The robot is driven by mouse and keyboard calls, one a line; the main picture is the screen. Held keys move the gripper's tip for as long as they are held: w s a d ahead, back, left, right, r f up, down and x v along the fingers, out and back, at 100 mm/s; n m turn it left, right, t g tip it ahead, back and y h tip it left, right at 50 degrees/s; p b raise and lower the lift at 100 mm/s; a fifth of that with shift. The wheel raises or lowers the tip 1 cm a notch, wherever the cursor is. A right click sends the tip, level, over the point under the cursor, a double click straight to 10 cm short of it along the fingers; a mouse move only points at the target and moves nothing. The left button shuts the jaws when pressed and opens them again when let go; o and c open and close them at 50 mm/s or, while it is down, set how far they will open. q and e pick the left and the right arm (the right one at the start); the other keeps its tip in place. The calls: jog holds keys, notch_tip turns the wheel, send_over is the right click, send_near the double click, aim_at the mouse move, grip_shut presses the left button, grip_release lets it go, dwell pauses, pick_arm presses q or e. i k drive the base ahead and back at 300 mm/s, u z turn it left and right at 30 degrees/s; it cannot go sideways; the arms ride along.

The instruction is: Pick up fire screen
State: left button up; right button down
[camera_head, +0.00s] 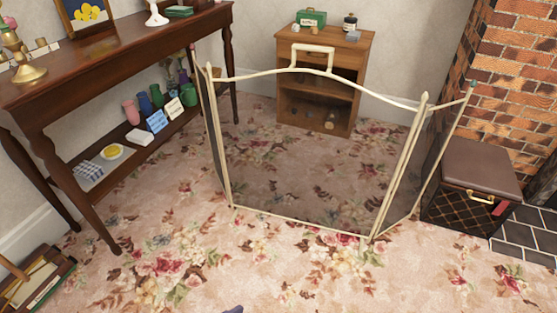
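The fire screen (305,175) stands upright on the floral carpet in the middle of the camera_head view. It has a cream metal frame, see-through dark mesh and side panels angled back at left and right. A squared cream handle (313,48) rises from the middle of its curved top bar. Neither of my grippers can be made out. A small dark purple tip at the bottom edge, left of centre, shows too little to identify.
A dark wooden console table (120,52) with a laden lower shelf stands at left. A small wooden cabinet (345,55) is behind the screen. A brown-topped box (478,170) sits close at right by the brick fireplace (505,75). The carpet (250,265) in front is clear.

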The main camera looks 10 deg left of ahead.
aim_at(312, 147)
jog(key=z, duration=0.1)
jog(key=i, duration=1)
jog(key=z, duration=0.65)
